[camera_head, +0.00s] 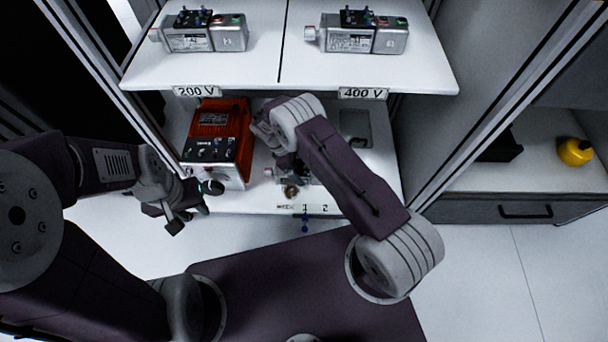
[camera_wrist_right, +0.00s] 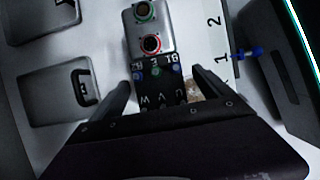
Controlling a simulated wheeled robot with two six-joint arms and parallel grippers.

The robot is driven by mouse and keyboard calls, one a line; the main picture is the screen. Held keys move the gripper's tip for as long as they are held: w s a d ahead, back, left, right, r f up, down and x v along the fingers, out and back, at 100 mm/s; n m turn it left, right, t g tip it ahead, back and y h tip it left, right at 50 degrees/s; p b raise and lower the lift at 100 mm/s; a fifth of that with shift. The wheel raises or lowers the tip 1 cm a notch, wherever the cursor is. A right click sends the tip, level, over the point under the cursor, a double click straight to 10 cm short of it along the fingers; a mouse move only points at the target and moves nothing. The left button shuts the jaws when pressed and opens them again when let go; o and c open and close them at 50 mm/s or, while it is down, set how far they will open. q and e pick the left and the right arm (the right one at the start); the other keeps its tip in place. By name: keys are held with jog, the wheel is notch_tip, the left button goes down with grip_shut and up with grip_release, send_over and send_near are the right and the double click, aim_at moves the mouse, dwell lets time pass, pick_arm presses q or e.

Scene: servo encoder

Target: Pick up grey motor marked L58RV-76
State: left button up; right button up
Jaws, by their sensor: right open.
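A grey motor (camera_wrist_right: 151,38) with a green and a red ringed connector and a black terminal block lies between the fingers of my right gripper (camera_wrist_right: 160,85) in the right wrist view. The gripper is open, with a finger on each side of the block. In the head view my right wrist hides most of this motor (camera_head: 270,172) on the lower shelf. Two more grey motors sit on the upper shelf, one at left (camera_head: 230,35) and one at right (camera_head: 390,38). No motor's marking is readable. My left gripper (camera_head: 178,218) is before the lower shelf, apart from the motors; its jaw state is unclear.
A red device (camera_head: 220,135) stands on the lower shelf, left of my right wrist. The upper shelf edge carries 200 V (camera_head: 197,91) and 400 V (camera_head: 362,93) labels. Recessed grey panels (camera_wrist_right: 55,95) and a blue-handled part (camera_wrist_right: 247,53) show beside the motor. A yellow object (camera_head: 574,152) sits far right.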

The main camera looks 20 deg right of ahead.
aim_at(301, 168)
jog(key=b+x, duration=0.2)
jog(key=x, duration=0.2)
jog(key=shift+f, duration=0.15)
jog(key=shift+c, duration=0.3)
grip_shut()
pick_arm(q)
notch_tip(301, 168, down, 3)
jog(key=shift+f, duration=0.1)
pick_arm(e)
jog(key=shift+r, duration=0.2)
